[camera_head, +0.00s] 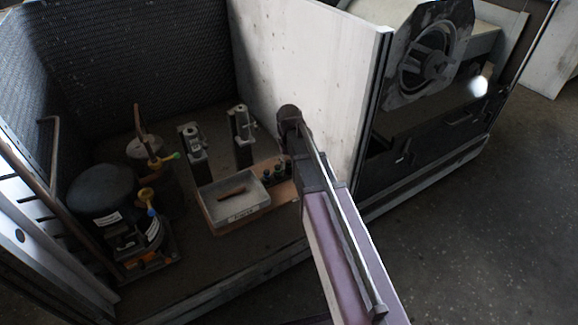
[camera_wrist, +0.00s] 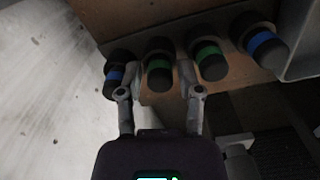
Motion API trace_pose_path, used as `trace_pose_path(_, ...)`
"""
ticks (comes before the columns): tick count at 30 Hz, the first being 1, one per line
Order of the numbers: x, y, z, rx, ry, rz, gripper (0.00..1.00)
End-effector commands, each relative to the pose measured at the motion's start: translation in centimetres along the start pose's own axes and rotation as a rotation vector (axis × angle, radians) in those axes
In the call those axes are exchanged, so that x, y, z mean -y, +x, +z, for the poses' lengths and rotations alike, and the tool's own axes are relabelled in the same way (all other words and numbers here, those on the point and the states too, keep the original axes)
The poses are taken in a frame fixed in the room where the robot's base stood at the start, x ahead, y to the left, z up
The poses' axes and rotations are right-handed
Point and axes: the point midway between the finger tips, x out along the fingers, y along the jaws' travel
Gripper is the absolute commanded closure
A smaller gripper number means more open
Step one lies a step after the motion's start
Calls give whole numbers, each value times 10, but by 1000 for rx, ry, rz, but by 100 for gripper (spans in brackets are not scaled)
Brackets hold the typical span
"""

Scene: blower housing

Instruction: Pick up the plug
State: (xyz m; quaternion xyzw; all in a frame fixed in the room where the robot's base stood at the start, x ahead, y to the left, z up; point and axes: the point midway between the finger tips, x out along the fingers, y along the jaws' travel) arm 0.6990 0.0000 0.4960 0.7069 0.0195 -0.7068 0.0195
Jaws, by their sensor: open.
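The left finger lies between that plug and the left blue one. I cannot tell whether the fingers touch it. In the head view the plugs (camera_head: 279,170) are small beside my arm, and the fingers cannot be made out.
A grey tray (camera_head: 233,216) with a brown piece inside stands left of the plugs. Two upright metal fixtures (camera_head: 243,150) stand behind it. A black compressor-like unit (camera_head: 110,200) is at the left. A pale panel (camera_head: 310,70) rises close behind my arm.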

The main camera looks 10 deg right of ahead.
Motion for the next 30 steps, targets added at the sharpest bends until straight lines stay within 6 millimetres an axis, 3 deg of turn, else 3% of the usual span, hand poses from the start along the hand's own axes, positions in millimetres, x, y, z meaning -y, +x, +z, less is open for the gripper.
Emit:
trace_pose_path(7,0,0,0,0,0,0,56)
trace_pose_path(11,0,0,0,0,0,0,94)
trace_pose_path(12,0,0,0,0,0,0,96)
trace_pose_path(30,0,-8,0,0,-1,0,96)
